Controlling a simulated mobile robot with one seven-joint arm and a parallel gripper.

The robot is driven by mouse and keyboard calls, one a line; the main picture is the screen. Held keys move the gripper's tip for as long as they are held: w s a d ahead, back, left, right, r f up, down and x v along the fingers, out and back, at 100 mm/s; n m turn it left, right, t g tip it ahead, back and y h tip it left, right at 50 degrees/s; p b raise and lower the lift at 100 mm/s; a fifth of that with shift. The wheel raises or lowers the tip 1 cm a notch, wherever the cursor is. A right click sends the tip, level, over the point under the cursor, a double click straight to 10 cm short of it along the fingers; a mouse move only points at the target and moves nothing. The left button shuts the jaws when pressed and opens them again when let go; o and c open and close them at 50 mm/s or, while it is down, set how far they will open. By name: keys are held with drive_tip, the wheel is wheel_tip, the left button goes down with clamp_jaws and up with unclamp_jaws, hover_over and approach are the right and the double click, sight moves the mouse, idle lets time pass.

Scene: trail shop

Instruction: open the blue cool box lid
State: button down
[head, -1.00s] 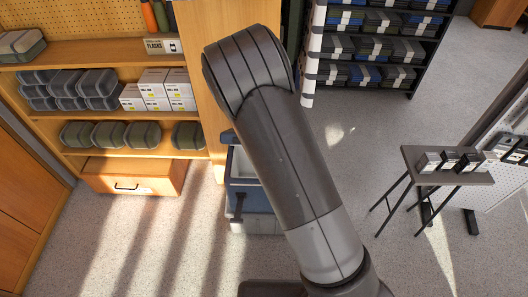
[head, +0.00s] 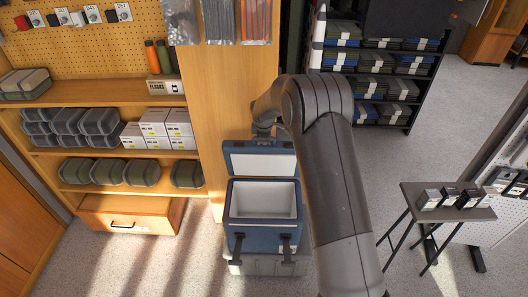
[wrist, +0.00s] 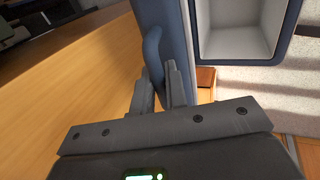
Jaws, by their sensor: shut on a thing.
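The blue cool box (head: 250,215) stands open on a grey base, its pale, empty-looking inside (head: 263,199) showing. Its lid (head: 260,161) is raised upright at the back, with its pale inner face toward the head view. My gripper (head: 263,132) is at the lid's top edge, its fingers mostly hidden there. In the wrist view my gripper (wrist: 160,85) is shut on the lid's blue curved handle (wrist: 152,45), which passes between the fingers. The open box (wrist: 288,35) also shows at the top right of the wrist view.
A wooden shelf unit (head: 110,152) with containers and white boxes stands left, and its side panel (head: 225,90) rises close behind the lid. A small dark table (head: 450,205) with boxes stands right. The floor between is open.

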drive_tip(key=w, duration=0.8)
drive_tip(key=shift+w+a, duration=0.15)
drive_tip(key=shift+w, duration=0.25)
drive_tip(key=c, duration=1.5)
unclamp_jaws()
drive_tip(key=shift+c, duration=0.2)
drive_tip(key=v, duration=1.1)
